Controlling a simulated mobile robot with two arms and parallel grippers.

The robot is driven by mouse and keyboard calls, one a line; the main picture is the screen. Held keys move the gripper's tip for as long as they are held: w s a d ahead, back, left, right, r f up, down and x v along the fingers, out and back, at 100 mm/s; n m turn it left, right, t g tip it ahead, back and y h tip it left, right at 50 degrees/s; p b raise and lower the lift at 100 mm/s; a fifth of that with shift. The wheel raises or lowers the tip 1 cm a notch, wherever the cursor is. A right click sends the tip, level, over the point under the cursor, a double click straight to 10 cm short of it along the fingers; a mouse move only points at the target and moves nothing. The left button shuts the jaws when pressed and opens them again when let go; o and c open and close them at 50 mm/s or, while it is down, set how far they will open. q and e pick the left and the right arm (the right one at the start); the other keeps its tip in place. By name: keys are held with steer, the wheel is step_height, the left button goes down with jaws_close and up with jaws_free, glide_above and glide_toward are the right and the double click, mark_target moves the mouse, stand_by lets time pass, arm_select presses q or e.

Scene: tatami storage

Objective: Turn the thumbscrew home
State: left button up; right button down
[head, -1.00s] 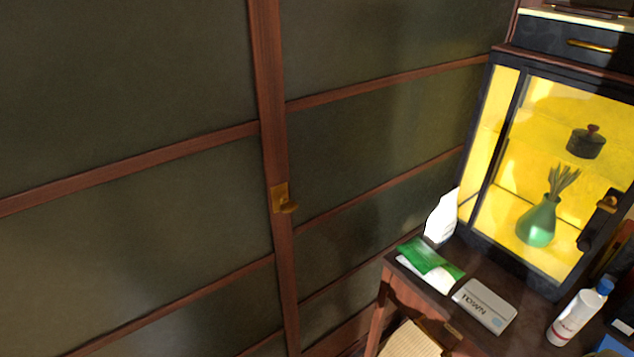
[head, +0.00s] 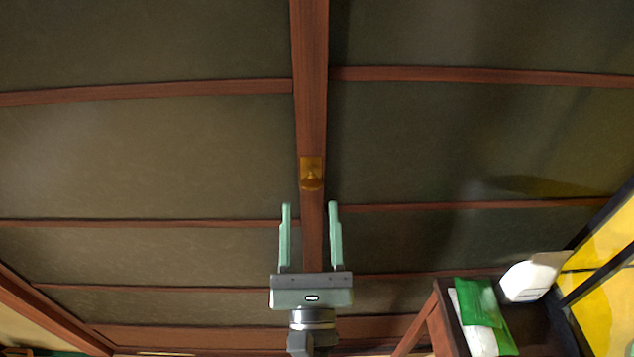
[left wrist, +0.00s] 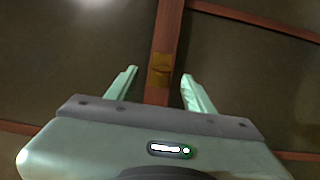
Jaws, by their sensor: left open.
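The thumbscrew (head: 311,181) is a small brass piece on a brass plate (head: 311,162), set on the reddish-brown upright where the dark sliding panels meet. It also shows in the left wrist view (left wrist: 161,71), beyond and between my fingertips. My left gripper (head: 309,206) is open and empty, its pale green fingers pointing at the upright just below the plate in the head view. The left wrist view shows it too (left wrist: 158,74). I cannot tell how far the fingertips are from the thumbscrew. My right gripper is in neither view.
A dark wooden stand (head: 538,318) is at the lower right, with a green and white packet (head: 483,310) and a white object (head: 533,277) on it. A yellow-lit cabinet (head: 605,305) is at the right edge. The panels (head: 150,150) around the upright are clear.

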mark_target(310, 188)
arm_select(q)
steer(key=p+x, duration=0.1)
steer(key=x, duration=0.3)
steer(key=shift+d, duration=0.1)
steer(key=shift+w+r, duration=0.1)
steer(key=shift+w, duration=0.35)
jaws_close()
steer(key=shift+m+p, duration=0.4)
steer(key=m+h+p, duration=0.1)
steer(key=m, duration=0.1)
steer(key=m+h+p, duration=0.2)
steer(key=m, duration=0.1)
steer(key=shift+r+m+g, duration=0.2)
steer(key=shift+m+g, duration=0.1)
steer(key=shift+f+m+g+h+p, duration=0.1)
steer(key=shift+m+g+h+p, duration=0.15)
steer(key=shift+m+h+p, duration=0.5)
steer(key=shift+f+m+g+h+p, duration=0.1)
steer(key=shift+m+g+h+p, duration=0.2)
steer(key=shift+m+p, duration=0.7)
steer(key=shift+m+b, duration=0.25)
steer(key=shift+b, duration=0.05)
